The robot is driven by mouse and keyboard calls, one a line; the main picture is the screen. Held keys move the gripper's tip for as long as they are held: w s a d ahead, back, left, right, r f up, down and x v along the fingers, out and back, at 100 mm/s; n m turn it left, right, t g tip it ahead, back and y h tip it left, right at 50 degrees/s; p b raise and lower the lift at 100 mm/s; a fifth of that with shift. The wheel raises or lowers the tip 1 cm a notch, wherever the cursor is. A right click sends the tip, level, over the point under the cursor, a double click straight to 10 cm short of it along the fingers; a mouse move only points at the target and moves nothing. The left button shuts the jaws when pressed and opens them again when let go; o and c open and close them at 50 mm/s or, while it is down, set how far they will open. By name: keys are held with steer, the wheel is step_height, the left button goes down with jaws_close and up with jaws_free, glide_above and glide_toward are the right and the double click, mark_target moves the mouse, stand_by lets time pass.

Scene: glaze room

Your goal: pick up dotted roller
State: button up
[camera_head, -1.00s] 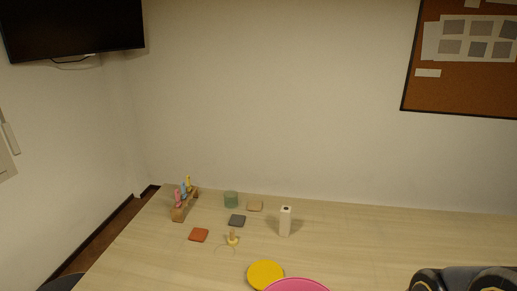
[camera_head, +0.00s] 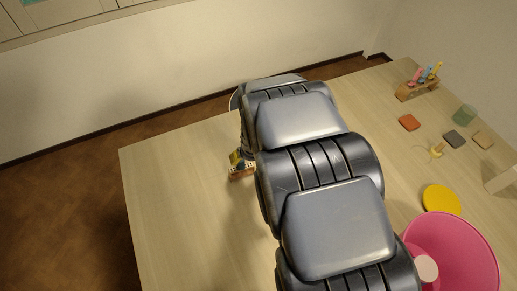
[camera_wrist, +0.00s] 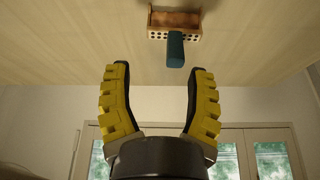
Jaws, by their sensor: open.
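My gripper (camera_wrist: 158,72) is open in the wrist view, its two yellow ribbed fingers wide apart with nothing between them. Beyond the fingertips, on the pale wood table, is a brown block-like piece (camera_wrist: 160,21) with a pale edge full of dark dots. I cannot tell which of these is the dotted roller. In the head view the brown dotted piece (camera_head: 241,173) shows just left of my arm, which hides most of my gripper.
The table (camera_head: 180,210) is bare left of my arm.

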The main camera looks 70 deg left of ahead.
mark_target(240, 162)
steer(key=shift+s+a+f, duration=0.6)
steer(key=shift+s+f, duration=0.15)
steer(key=shift+s, duration=0.15)
steer(key=shift+x, duration=2.35)
jaws_close()
